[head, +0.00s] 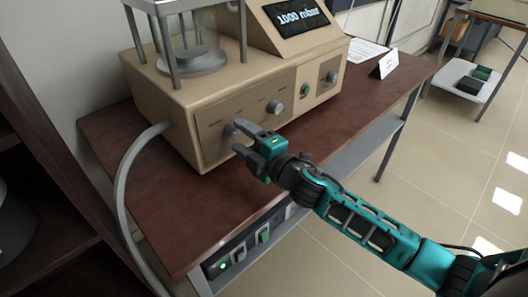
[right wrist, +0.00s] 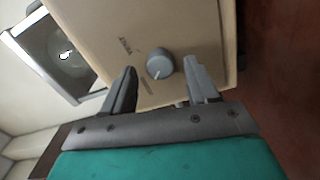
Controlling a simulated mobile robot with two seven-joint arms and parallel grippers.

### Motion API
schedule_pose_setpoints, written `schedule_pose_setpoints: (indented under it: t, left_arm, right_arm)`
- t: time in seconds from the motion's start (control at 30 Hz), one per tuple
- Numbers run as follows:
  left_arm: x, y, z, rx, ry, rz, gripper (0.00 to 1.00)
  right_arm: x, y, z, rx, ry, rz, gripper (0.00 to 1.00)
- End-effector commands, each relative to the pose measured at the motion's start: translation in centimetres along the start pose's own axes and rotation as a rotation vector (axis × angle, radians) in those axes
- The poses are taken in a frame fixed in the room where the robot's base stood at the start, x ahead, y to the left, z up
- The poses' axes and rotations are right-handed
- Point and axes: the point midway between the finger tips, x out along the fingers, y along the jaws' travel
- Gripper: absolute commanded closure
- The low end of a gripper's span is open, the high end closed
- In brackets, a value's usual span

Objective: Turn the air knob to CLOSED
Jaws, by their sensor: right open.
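The beige apparatus (head: 240,90) stands on a brown table and has several grey knobs on its front panel. My right gripper (head: 242,139) is at the leftmost front knob (head: 229,130), partly covering it. In the right wrist view a round grey knob (right wrist: 160,66) with a pale pointer line sits between the two open fingers (right wrist: 158,84), with a gap on each side. My left gripper is out of view.
A second knob (head: 276,107), a green button (head: 305,90) and a further knob (head: 332,77) lie to the right on the panel. A grey hose (head: 122,190) curves down at left. A white card (head: 384,65) stands on the table (head: 330,125); the table front is clear.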

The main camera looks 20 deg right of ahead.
Motion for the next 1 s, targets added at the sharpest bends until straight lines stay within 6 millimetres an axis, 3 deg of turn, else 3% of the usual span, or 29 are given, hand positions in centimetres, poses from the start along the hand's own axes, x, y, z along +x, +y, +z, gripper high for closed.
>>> schedule_pose_setpoints:
  t: [0.53,0.73,1.0]
  left_arm:
    - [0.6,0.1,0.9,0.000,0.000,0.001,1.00]
    - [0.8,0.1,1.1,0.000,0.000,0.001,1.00]
    - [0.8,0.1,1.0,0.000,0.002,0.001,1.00]
  right_arm:
    - [-9.4,-0.2,-0.1,0.000,0.001,-0.004,0.41]
    - [-11.1,-0.1,0.0,-0.001,0.001,-0.001,0.41]
    - [-11.7,0.1,0.0,-0.002,0.001,0.000,0.41]
